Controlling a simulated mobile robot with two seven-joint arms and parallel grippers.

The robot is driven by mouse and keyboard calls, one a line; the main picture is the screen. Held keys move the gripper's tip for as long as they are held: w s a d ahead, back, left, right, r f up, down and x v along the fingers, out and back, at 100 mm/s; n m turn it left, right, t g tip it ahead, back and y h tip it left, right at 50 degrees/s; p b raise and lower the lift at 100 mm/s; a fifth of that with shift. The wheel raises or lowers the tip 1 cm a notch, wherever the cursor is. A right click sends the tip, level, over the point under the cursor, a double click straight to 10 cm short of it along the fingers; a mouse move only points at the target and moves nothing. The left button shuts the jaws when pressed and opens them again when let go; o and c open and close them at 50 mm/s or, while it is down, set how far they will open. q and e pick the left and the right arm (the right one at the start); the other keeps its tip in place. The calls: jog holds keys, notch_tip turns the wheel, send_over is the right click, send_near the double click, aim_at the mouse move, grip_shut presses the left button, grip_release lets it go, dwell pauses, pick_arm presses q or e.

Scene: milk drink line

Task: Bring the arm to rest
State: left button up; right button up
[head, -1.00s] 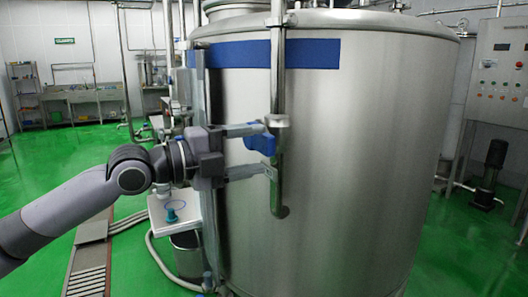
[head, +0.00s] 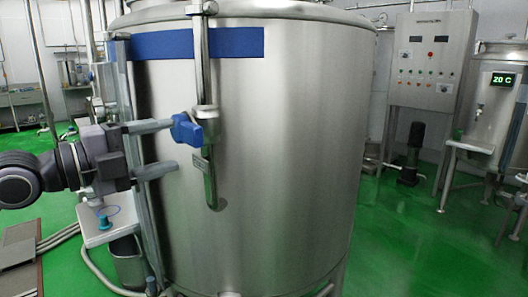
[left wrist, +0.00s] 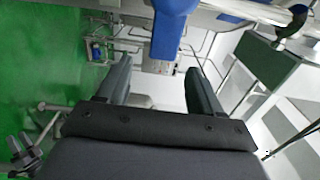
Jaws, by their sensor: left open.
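My left arm comes in from the left in the head view. Its gripper (head: 172,149) is open in front of the large steel tank (head: 285,150). One finger lies close to a blue valve handle (head: 187,130) on the tank's vertical pipe; I cannot tell whether they touch. In the left wrist view the two fingers (left wrist: 158,80) are spread apart with nothing between them near the palm. The blue handle (left wrist: 168,40) shows beyond the fingertips there. My right gripper is in neither view.
A vertical steel pipe (head: 201,60) runs down the tank's front. A small white stand (head: 100,232) is below my left arm. A control cabinet (head: 432,60) and a steel unit with a 20 C display (head: 503,79) stand at right. Green floor (head: 420,250) is clear there.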

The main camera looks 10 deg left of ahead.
pick_arm(q)
jog(key=s+d+f+n+g+y, duration=0.1)
jog(key=s+d+f+n+g, duration=0.15)
jog(key=f, duration=0.65)
jog(key=s+d+f+n+g+y, duration=0.1)
jog(key=s+d+f+n, duration=0.2)
jog(key=f, duration=0.5)
jog(key=s+d+f+n+g+y, duration=0.1)
jog(key=d+f+n, duration=0.25)
jog(key=f, duration=0.55)
jog(key=s+a+f+n+g+y, duration=0.3)
jog(key=s+f+n+y, duration=0.1)
jog(key=s+f+n, duration=0.5)
jog(key=s+a+f+n+g+y, duration=0.35)
jog(key=s+f+n, duration=0.35)
jog(key=s, duration=0.4)
jog(key=w+d+f+m+t+h+p, duration=0.1)
jog(key=w+d+f+t+p, duration=0.2)
jog(key=w+f+t, duration=0.3)
jog(key=shift+w+f+m+t+h, duration=0.25)
jog(key=shift+w+m+t+h, duration=0.1)
jog(key=shift+t, duration=0.25)
